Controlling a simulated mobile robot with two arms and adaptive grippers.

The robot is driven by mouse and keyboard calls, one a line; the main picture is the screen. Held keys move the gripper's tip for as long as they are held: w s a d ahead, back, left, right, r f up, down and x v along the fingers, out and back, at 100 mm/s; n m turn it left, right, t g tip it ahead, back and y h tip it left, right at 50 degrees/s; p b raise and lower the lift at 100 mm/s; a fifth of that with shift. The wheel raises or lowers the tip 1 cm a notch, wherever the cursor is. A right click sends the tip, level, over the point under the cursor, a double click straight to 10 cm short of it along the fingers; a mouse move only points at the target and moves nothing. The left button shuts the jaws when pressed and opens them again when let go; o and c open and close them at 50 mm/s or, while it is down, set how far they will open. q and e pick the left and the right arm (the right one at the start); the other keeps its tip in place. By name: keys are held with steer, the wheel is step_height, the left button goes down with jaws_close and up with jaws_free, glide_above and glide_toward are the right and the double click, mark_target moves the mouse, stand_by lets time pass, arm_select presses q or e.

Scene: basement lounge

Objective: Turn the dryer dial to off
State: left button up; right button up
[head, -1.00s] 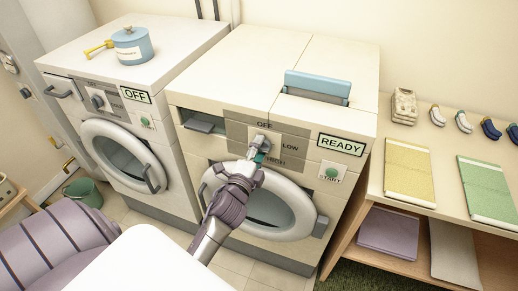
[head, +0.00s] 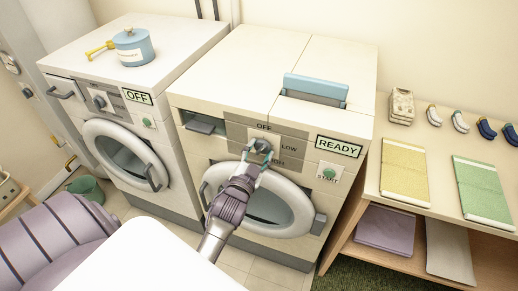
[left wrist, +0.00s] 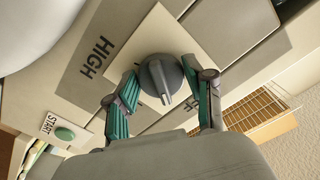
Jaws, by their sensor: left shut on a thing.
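The dryer (head: 290,120) is the right-hand machine, with a READY display and a panel marked OFF, LOW and HIGH. Its grey dial (head: 261,146) sits on a pale plate in that panel; it also shows in the left wrist view (left wrist: 160,78). My left gripper (head: 255,154) is shut on the dial, with one teal finger on each side of it. In the left wrist view the dial's raised ridge points down the picture, towards a partly hidden label ending in F. HIGH (left wrist: 97,56) is to the left there. My right gripper is not in view.
Below the dial is the dryer's round door (head: 300,207); the START button (head: 330,173) is to its right. The left machine (head: 150,75) shows OFF and bears a blue pot (head: 133,47). A wooden shelf (head: 385,215) with folded cloths stands on the right.

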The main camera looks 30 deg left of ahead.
arm_select(q)
steer(key=n+p, duration=0.1)
steer(key=n, duration=0.4)
steer(key=shift+d+f+n+p, duration=0.1)
steer(key=shift+n+p, duration=0.3)
steer(key=shift+n, duration=0.3)
steer(key=o, duration=1.1)
steer(key=v, duration=1.2)
